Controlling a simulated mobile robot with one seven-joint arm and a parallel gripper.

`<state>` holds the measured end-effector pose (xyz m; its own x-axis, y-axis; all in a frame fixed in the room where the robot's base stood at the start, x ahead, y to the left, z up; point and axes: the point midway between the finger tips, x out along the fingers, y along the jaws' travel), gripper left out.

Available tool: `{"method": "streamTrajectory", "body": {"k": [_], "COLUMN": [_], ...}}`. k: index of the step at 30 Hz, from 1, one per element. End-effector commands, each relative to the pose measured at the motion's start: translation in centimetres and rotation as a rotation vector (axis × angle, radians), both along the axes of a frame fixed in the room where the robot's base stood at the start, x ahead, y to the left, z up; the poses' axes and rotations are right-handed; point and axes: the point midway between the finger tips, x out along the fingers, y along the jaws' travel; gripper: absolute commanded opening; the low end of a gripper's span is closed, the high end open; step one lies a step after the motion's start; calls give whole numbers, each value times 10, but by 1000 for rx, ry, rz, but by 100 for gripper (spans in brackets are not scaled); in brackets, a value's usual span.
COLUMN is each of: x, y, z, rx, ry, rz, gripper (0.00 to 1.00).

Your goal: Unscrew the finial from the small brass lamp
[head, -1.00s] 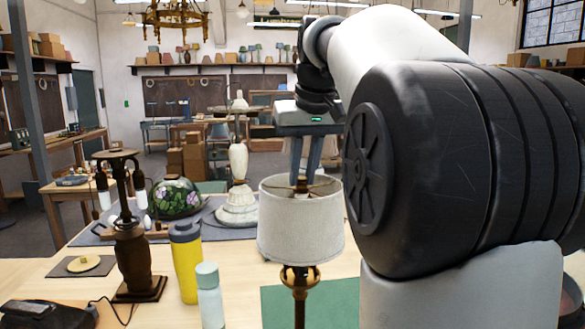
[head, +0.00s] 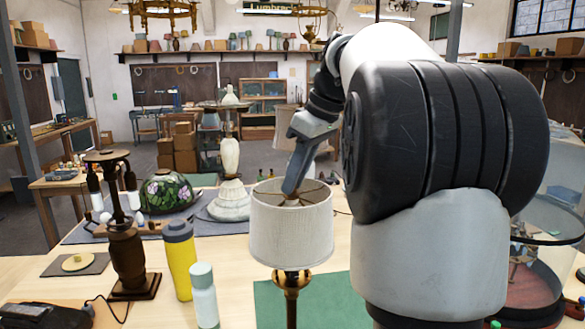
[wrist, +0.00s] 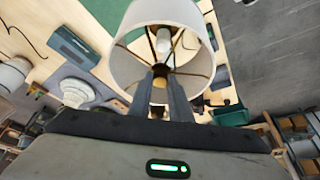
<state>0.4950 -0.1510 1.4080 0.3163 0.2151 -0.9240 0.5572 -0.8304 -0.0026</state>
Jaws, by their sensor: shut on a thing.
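The small brass lamp (head: 291,283) stands upright with a pale drum shade (head: 290,238). In the head view my gripper (head: 289,190) reaches down at a slant to the middle of the shade's open top, where the thin spokes meet. In the wrist view the fingertips (wrist: 161,70) close together at the hub of the spokes, and the bulb (wrist: 163,42) shows inside the shade (wrist: 128,62). My gripper is shut on the finial at the hub. The finial itself is mostly hidden by the fingers.
A yellow bottle (head: 180,262) and a pale blue bottle (head: 203,297) stand left of the lamp. A dark lamp base (head: 128,255), a floral glass shade (head: 167,193) and a white lamp (head: 230,165) stand beyond. The green mat (head: 325,300) has bare room.

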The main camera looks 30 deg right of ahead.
Motion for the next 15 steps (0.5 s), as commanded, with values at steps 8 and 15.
{"method": "streamTrajectory", "body": {"k": [8,15], "x": [0,3], "y": [0,-3], "z": [0,8], "rx": [-2,3], "ry": [-2,5], "rz": [10,293], "gripper": [0,0]}}
